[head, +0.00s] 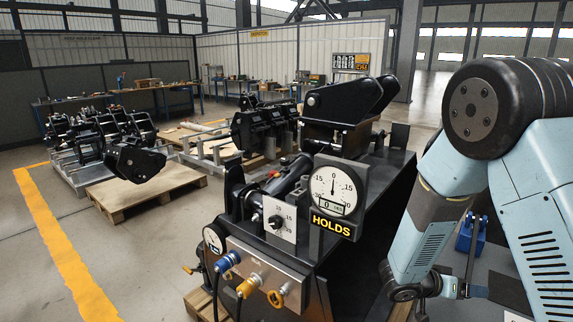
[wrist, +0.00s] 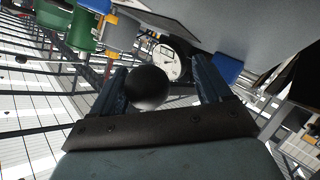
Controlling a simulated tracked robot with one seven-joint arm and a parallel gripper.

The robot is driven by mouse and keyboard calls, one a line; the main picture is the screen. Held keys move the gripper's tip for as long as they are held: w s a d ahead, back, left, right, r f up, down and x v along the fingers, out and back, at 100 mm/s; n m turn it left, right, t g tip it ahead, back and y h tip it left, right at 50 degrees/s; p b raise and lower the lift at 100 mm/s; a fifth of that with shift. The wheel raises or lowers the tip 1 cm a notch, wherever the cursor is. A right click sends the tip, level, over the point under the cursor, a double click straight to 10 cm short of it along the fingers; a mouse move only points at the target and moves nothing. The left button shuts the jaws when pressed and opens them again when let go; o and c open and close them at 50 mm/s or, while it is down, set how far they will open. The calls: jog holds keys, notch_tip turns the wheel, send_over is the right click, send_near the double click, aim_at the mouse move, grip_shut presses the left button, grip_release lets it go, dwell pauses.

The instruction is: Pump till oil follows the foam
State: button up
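In the wrist view my gripper (wrist: 160,75) has its two dark fingers apart. A round black knob (wrist: 147,87) shows between them, close to the left finger, with a gap to the right finger. What the knob sits on is hidden. A white-faced gauge (wrist: 166,63) is partly hidden behind the knob. A blue unit (head: 470,234) stands partly hidden behind the arm. No oil or foam is visible.
A test bench carries a dial (head: 334,190) near 0 above the word HOLDS, and a silver panel (head: 262,270) with blue (head: 229,261) and yellow (head: 246,287) couplings. Couplers on a pallet (head: 145,192) stand at left.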

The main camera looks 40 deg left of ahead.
jog(key=shift+o, duration=0.5)
jog(key=shift+d, duration=0.1)
jog(key=shift+s, duration=0.1)
jog(key=v, duration=0.7)
jog(key=shift+d, duration=0.1)
dwell(0.4)
